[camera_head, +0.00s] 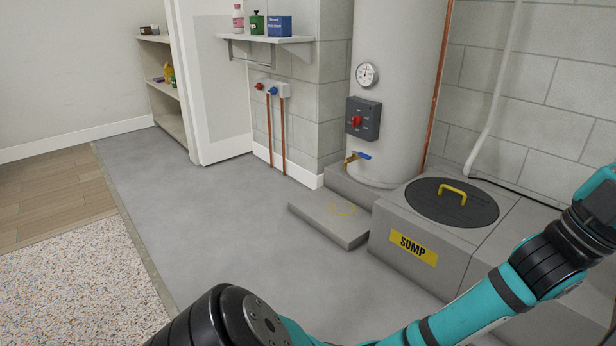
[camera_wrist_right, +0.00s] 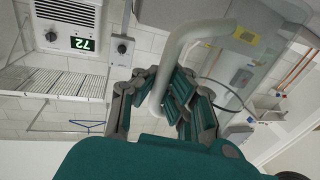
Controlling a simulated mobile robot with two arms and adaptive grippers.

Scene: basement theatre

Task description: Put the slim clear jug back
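The slim clear jug (camera_wrist_right: 232,75) shows in the right wrist view, tilted in the picture, with a see-through body, a pale curved handle (camera_wrist_right: 176,52) and a small yellow label. My right gripper (camera_wrist_right: 165,92) has its fingers closed around the handle; the fingers partly hide its lower end. The jug and the right gripper are out of the head view, where only my teal arm shows. My left gripper is in neither view. Nothing stands on the mark.
A white tank (camera_head: 392,85) stands behind the slab. The sump box (camera_head: 392,222) with a dark lid (camera_head: 452,201) is right of it. A wall shelf (camera_head: 268,39) holds small containers. Grey floor (camera_head: 200,200) is clear. The wrist view shows a heater (camera_wrist_right: 70,25) and wire rack (camera_wrist_right: 55,85).

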